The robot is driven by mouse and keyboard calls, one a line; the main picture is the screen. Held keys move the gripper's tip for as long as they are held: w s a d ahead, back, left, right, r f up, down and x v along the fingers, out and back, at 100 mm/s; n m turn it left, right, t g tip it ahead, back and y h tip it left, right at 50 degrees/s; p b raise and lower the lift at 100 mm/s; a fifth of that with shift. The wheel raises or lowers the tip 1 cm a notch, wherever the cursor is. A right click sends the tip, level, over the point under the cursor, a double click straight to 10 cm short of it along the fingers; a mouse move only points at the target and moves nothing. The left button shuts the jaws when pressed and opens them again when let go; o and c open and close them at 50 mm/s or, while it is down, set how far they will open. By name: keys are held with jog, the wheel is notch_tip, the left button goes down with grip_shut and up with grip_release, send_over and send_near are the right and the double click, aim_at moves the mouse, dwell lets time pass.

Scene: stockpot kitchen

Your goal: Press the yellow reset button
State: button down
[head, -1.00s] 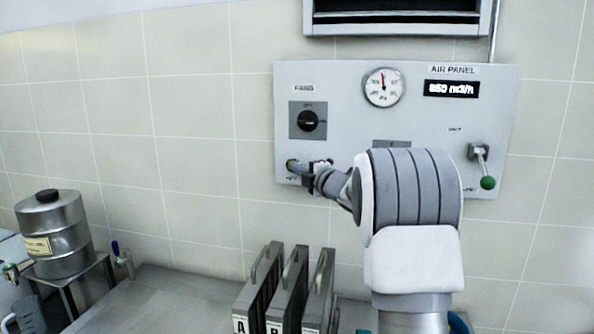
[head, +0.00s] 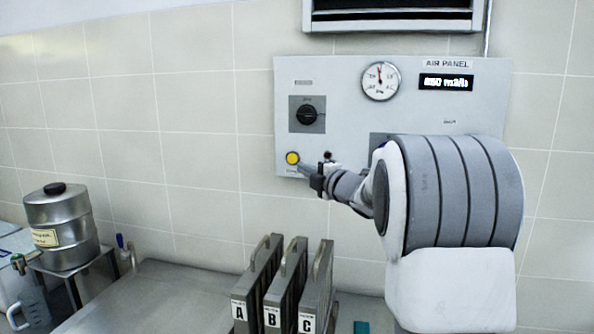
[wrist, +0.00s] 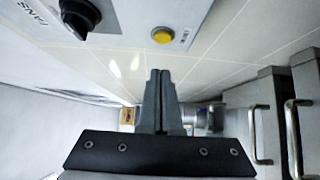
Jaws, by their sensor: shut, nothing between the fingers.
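The yellow reset button (head: 292,158) sits at the lower left corner of the grey air panel (head: 350,80). In the wrist view the yellow button (wrist: 162,36) is fully visible, above the fingertips in the picture. My gripper (head: 306,167) is shut and empty, its tip just right of the button and slightly below it in the head view. The fingers (wrist: 160,75) are together in the wrist view and stand apart from the button there. My arm hides the panel's lower right part.
A black rotary knob (head: 307,115) is above the button, with a round gauge (head: 380,81) to its right. Below stand filters with handles marked A, B and C (head: 270,285) on a steel counter (head: 165,300). A steel pot (head: 62,228) is at left.

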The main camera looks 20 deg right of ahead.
jog(key=s, duration=0.4)
jog(key=shift+d, duration=0.4)
dwell(0.4)
jog(key=s+a+m+g+h, duration=0.35)
jog(key=s+m+h, duration=0.35)
jog(key=s+m, duration=0.55)
jog(key=s+a+f+m+g+y, duration=0.1)
jog(key=s+a+f+m+g, duration=0.3)
jog(key=s, duration=0.8)
jog(key=s+a+f+m+g+y, duration=0.2)
jog(key=s+a+f+m+g, duration=0.1)
jog(key=s+a+f, duration=0.5)
jog(key=s+f+g, duration=0.1)
jog(key=s+f, duration=0.2)
jog(key=s, duration=0.1)
jog(key=shift+s+a+m+y, duration=0.15)
jog(key=shift+s+m+y, duration=0.1)
jog(key=shift+m+y, duration=0.1)
jog(key=shift+g, duration=0.25)
